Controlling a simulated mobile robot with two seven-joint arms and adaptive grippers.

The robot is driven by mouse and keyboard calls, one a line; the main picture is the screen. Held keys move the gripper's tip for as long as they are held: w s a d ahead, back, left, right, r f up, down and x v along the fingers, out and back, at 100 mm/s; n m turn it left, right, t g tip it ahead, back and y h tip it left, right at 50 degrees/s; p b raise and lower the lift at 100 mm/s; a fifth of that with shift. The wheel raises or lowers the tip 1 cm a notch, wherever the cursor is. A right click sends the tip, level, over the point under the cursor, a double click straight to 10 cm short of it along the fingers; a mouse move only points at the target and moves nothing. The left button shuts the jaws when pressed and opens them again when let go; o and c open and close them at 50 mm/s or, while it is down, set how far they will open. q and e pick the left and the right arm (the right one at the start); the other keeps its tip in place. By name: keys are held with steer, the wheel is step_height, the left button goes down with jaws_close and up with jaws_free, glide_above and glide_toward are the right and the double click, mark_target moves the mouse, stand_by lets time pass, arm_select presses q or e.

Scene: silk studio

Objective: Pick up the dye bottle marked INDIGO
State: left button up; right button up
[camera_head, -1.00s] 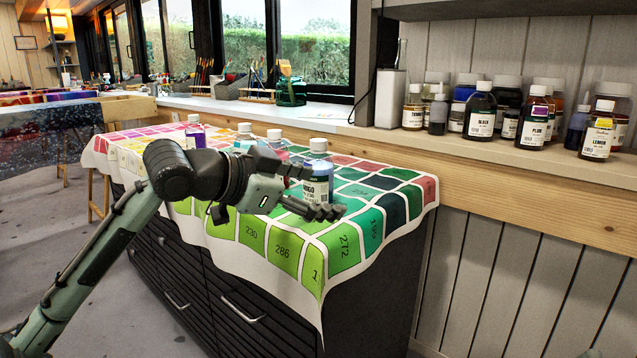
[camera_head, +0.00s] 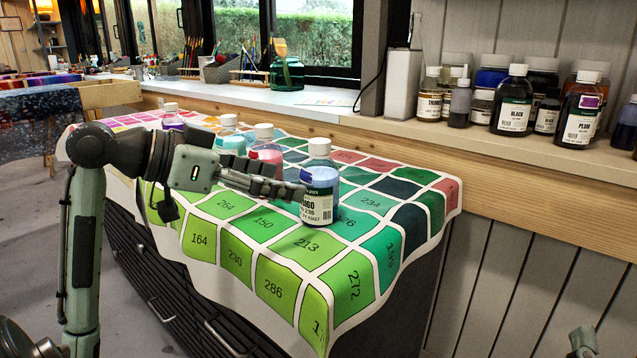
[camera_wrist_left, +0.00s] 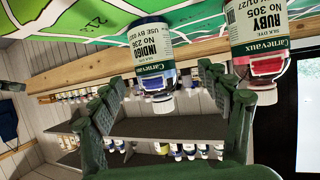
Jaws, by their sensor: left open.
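The INDIGO dye bottle (camera_head: 322,178), with blue dye, a white cap and a white label, stands upright on the numbered colour-chart cloth (camera_head: 213,240). In the left wrist view the INDIGO bottle (camera_wrist_left: 152,50) appears upside down, its label readable. My left gripper (camera_head: 296,192) is open and empty. In the head view its fingers point right and overlap the bottle's left edge, covering part of the label. In the wrist view the bottle's cap shows between the fingers (camera_wrist_left: 172,100); I cannot tell whether they touch it.
The RUBY bottle (camera_wrist_left: 258,40) stands beside INDIGO. In the head view a pink-red bottle (camera_head: 265,152), a turquoise bottle (camera_head: 230,140) and a purple bottle (camera_head: 172,120) stand behind the gripper. The wall shelf (camera_head: 450,135) holds more bottles. Cloth in front of INDIGO is clear.

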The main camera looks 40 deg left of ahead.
mark_target(316, 191)
arm_select(q)
steer(key=shift+w+f, duration=0.1)
steer(key=shift+w, duration=0.2)
steer(key=x, duration=0.4)
steer(key=d+b+x, duration=0.1)
steer(key=x, duration=0.1)
steer(key=shift+s+d+f, duration=0.1)
steer(key=shift+s+f, duration=0.05)
steer(key=shift+f, duration=0.05)
steer(key=shift+w+d+f, duration=0.1)
steer(key=shift+w, duration=0.3)
arm_select(e)
steer(key=shift+s+d+r+t, duration=0.2)
steer(key=shift+r+t, duration=0.25)
steer(key=shift+r, duration=0.05)
steer(key=shift+s+d+r+t, duration=0.15)
steer(key=shift+s+r+t, duration=0.05)
steer(key=shift+r+t, duration=0.25)
arm_select(q)
steer(key=c, duration=1.5)
